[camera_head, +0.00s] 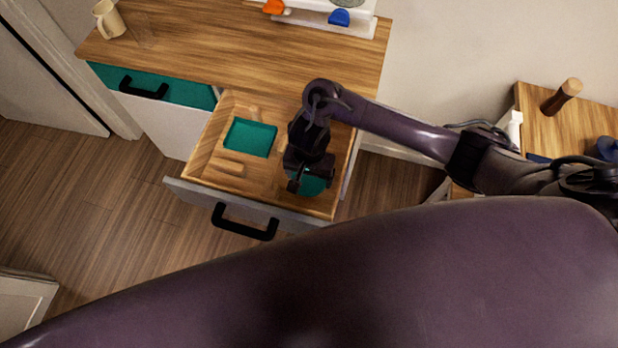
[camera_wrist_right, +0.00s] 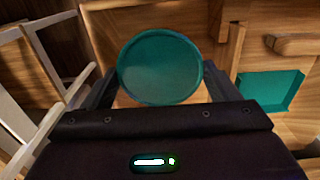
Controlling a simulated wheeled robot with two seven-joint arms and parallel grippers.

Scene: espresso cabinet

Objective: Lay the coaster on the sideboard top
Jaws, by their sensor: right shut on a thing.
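The coaster is a round teal disc with a raised rim, seen in the right wrist view (camera_wrist_right: 160,68) between the two fingers. In the head view the coaster (camera_head: 308,186) shows partly below my right gripper (camera_head: 310,182), which is shut on it over the right part of the open drawer. The gripper hides part of the coaster in the head view, and I cannot tell how high it is above the drawer floor. The sideboard top (camera_head: 235,42) is wooden and lies behind the open drawer. My left gripper is not in view.
The open wooden drawer (camera_head: 200,150) has a teal square compartment (camera_head: 250,138) and a black handle (camera_head: 243,223). The top's middle is clear.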

